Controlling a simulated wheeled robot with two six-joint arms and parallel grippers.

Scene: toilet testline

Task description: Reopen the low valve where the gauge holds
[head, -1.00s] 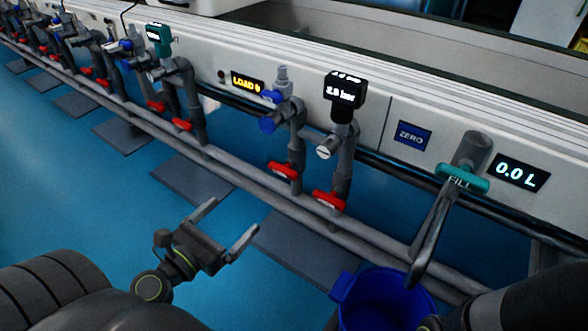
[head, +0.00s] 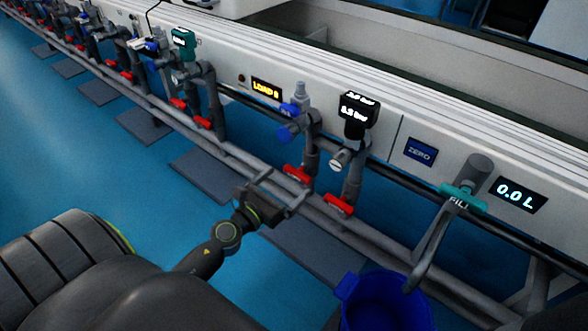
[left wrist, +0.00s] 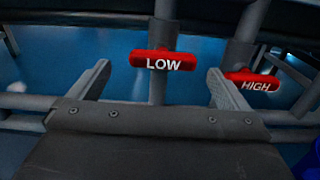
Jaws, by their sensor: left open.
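A red valve handle marked LOW (left wrist: 162,60) sits on a grey pipe, crosswise to it, between my open left fingers in the left wrist view. It also shows in the head view (head: 298,174). A red handle marked HIGH (left wrist: 252,81) is to its right, beyond the right finger, and shows in the head view (head: 339,205). The black gauge (head: 358,108) above the HIGH pipe has a lit reading in bar, too blurred to read surely. My left gripper (head: 285,192) is open and empty, just short of the LOW handle and apart from it. My right gripper is not visible.
A blue bucket (head: 385,302) stands below the teal FILL handle (head: 463,198) and its spout. A display (head: 517,195) reads 0.0 L. Horizontal grey pipes run along the line below the valves. Blue floor lies open at left.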

